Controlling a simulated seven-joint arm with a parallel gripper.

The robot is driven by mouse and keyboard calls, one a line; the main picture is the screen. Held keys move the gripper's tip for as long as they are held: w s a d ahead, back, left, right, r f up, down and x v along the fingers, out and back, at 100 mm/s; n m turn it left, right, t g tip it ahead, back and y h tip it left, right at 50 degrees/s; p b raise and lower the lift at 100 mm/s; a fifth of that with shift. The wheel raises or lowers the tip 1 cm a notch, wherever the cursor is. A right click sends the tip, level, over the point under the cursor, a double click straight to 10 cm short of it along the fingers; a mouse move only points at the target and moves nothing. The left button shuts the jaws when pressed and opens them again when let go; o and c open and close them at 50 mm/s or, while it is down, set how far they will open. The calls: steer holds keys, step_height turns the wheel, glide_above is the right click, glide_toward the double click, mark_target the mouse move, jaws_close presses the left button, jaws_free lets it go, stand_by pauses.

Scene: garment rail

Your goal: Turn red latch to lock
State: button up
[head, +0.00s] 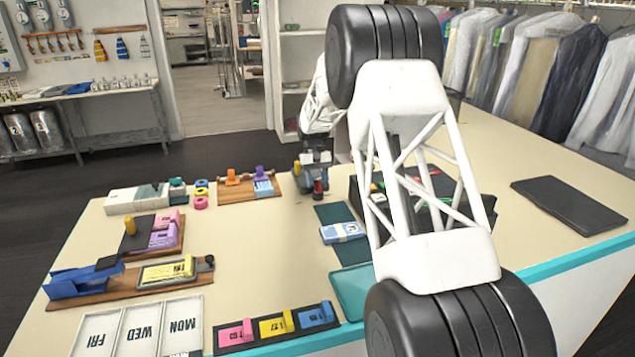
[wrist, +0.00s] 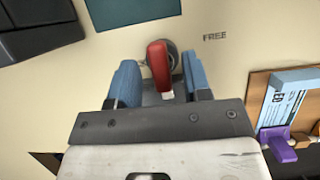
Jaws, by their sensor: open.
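The red latch (wrist: 158,66) is a short red lever on a dark round base on the tabletop. In the wrist view it lies between the two blue fingers of my gripper (wrist: 161,80), with its length roughly along them. The fingers are open, with a gap visible on both sides of the lever. The printed word FREE (wrist: 214,37) is on the table to the right of the latch. In the head view my gripper (head: 315,178) is low over the table's far side, and the red latch (head: 319,188) shows small beneath it, partly hidden.
A wooden board with orange and purple clips (head: 250,187) is close to the left of my gripper. A dark green mat (head: 335,214) with a blue bundle (head: 343,233) lies nearer. A black tray (head: 362,215) is to the right, partly behind my arm.

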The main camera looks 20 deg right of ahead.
steer(key=v, duration=0.7)
steer(key=shift+r, duration=0.3)
steer(key=s+a+r+t, duration=0.15)
steer(key=s+r, duration=0.35)
steer(key=s, duration=0.5)
steer(key=s+a+r+t, duration=0.15)
steer(key=s+r, duration=0.35)
steer(key=s, duration=0.5)
steer(key=s+a+r+t, duration=0.1)
steer(key=s+a+r, duration=0.25)
steer(key=s, duration=0.65)
steer(key=s+a+f+t, duration=0.1)
steer(key=s+f, duration=0.1)
steer(key=s, duration=1.3)
steer(key=s+a+f+t, duration=0.1)
steer(key=s+f+t, duration=0.1)
steer(key=s, duration=1.4)
steer(key=shift+a+f, duration=0.3)
steer(key=shift+f, duration=0.5)
